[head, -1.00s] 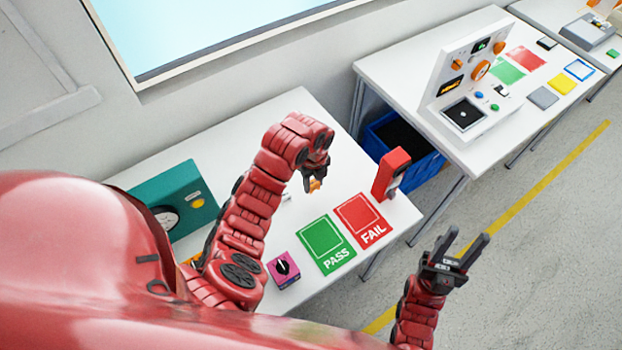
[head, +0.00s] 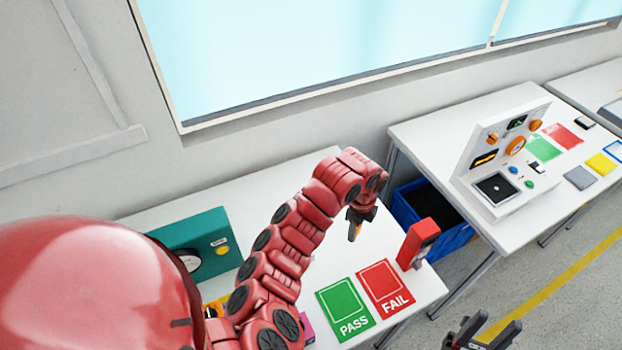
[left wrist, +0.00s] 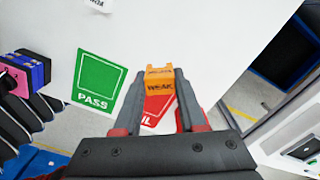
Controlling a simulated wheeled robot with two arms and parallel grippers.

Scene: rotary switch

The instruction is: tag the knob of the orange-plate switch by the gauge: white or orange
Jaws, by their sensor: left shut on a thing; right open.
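The gauge is a round dial (head: 190,260) on a teal box (head: 213,228) at the table's left. A bit of orange-yellow (head: 215,308), perhaps the orange-plate switch, shows below it; its knob is hidden by my arm. A small white piece with lettering (left wrist: 98,4), perhaps the white tag, is cut off in the left wrist view. My right gripper (head: 484,332) is open and empty at the bottom.
Green PASS (head: 345,309) and red FAIL (head: 385,287) mats lie on the near table. A red device (head: 417,243) stands behind FAIL. A pink-plate switch (left wrist: 18,77) shows at left in the left wrist view. A blue bin (head: 433,222) and a second table with a panel (head: 515,155) lie right.

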